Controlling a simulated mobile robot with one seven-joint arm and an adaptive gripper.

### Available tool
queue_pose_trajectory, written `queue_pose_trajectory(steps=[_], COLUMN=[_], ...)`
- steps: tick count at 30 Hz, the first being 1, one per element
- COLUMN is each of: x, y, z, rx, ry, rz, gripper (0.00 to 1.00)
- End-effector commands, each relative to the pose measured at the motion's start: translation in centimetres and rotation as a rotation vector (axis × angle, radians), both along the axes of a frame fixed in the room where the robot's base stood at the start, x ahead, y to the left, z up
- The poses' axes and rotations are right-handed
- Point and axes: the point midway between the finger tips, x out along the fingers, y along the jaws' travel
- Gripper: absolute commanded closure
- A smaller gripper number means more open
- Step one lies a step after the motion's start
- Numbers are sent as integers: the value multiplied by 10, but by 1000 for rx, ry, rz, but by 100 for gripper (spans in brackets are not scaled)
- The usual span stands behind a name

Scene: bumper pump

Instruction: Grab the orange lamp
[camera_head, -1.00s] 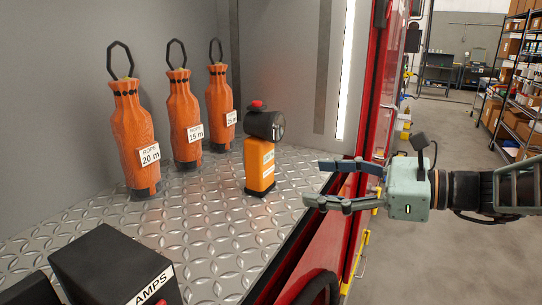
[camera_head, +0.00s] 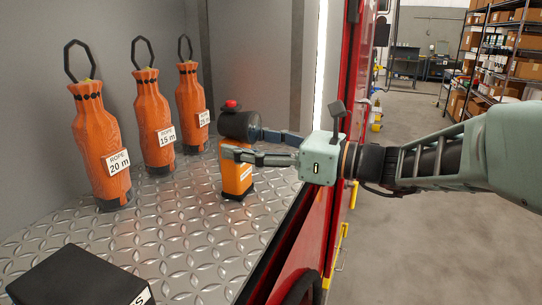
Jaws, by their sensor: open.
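The orange lamp (camera_head: 236,178) stands upright on the metal tread-plate shelf (camera_head: 190,245). It has an orange body, a black head and a red knob on top. My gripper (camera_head: 242,143) reaches in from the right with its fingers pointing left at the lamp's upper part. The fingers are apart. The near finger passes in front of the lamp just below its head, and the far finger's tip is at the right edge of the head. I cannot tell whether either finger touches the lamp.
Three orange rope bags, labelled 20 m (camera_head: 104,150), 15 m (camera_head: 154,120) and 25 m (camera_head: 190,105), stand at the left and back. A black box (camera_head: 80,280) is at the front left. The red compartment edge (camera_head: 318,215) runs below my gripper. Bare shelf lies in front of the lamp.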

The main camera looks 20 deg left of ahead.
Motion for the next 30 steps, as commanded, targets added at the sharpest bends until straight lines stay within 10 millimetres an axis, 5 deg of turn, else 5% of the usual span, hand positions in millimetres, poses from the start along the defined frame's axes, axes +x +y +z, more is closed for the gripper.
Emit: queue_pose_trajectory(steps=[6, 13, 30], x=[2, 3, 3], y=[24, 25, 24], z=[0, 0, 0], rx=[-1, -1, -1], ry=[0, -1, -1], rz=[1, -1, -1], gripper=[38, 38, 100])
